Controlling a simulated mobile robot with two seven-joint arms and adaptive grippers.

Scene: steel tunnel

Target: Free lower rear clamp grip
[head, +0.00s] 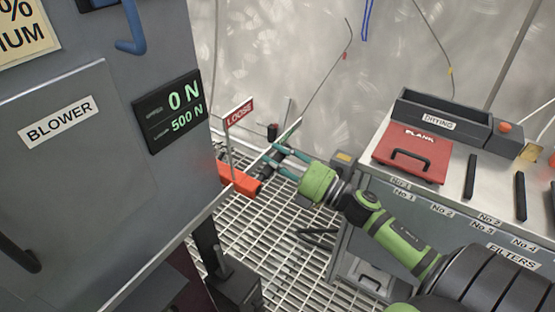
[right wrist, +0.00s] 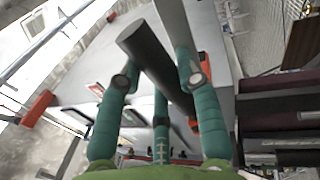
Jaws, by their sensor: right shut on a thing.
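My right gripper (head: 279,160) reaches in from the lower right to the back edge of the blower cabinet. Its teal fingers are closed around a dark cylindrical clamp grip (right wrist: 150,58), which lies slantwise between them in the right wrist view. In the head view the fingers partly hide the grip. The orange clamp body (head: 238,180) sits beside the fingertips at the cabinet's edge, under a red LOOSE sign (head: 239,112). My left gripper is not in view.
The grey BLOWER cabinet (head: 70,190) fills the left, with a display (head: 170,110) reading 0 N over 500 N. At right stands a filter bench (head: 455,170) with a red BLANK plate (head: 412,152) and a DRYING box (head: 440,118). Grated floor (head: 290,240) lies between.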

